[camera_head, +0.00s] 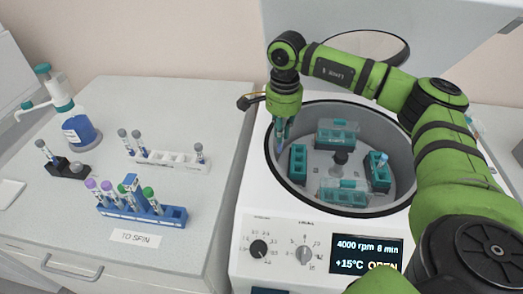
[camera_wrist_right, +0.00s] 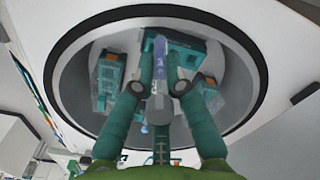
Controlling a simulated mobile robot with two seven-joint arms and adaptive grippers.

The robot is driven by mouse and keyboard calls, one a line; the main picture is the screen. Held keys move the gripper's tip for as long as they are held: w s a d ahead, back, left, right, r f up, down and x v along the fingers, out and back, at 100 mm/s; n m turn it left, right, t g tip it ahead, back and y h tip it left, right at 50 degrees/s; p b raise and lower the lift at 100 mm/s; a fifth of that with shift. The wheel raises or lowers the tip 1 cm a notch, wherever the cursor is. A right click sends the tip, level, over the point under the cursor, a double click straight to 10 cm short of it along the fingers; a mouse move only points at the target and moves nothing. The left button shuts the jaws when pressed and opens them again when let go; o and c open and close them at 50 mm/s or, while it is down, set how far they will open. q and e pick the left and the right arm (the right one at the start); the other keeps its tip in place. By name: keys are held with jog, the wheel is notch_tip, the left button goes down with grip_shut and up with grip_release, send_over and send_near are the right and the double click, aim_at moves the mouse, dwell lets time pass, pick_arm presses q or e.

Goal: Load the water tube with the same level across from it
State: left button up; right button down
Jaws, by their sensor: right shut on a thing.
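My right gripper (camera_head: 281,136) is shut on a clear tube. It hangs over the left rim of the open centrifuge bowl (camera_head: 400,133), near the left teal bucket (camera_head: 298,163). In the right wrist view the tube (camera_wrist_right: 160,68) shows between the two fingers, with bluish contents; its level is too small to read. The right teal bucket (camera_head: 377,175) has a tube (camera_head: 383,159) standing in it. The back bucket (camera_head: 338,133) and the front bucket (camera_head: 343,195) have clear covers. My left gripper is not in view.
A white rack (camera_head: 178,161) holds several grey-capped tubes. A blue rack (camera_head: 172,215) holds purple- and green-capped tubes behind a "TO SPIN" label (camera_head: 135,238). A blue-liquid bottle (camera_head: 78,130) and a dark holder (camera_head: 68,169) stand left. The raised lid is behind the bowl.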

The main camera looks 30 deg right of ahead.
jog(key=d+f+m+b, duration=0.5)
jog(key=d+f, duration=0.1)
jog(key=d, duration=0.1)
jog(key=shift+d+m, duration=0.3)
jog(key=shift+m, duration=0.1)
jog(key=shift+w+p, duration=0.1)
jog(key=shift+p, duration=0.2)
dwell(0.6)
jog(key=shift+f, duration=0.3)
jog(key=shift+f, duration=0.1)
dwell(0.5)
jog(key=shift+f, duration=0.5)
jog(key=shift+f+b, duration=0.25)
jog(key=shift+b, duration=0.1)
jog(key=shift+f+b, duration=0.8)
jog(key=shift+f, duration=0.7)
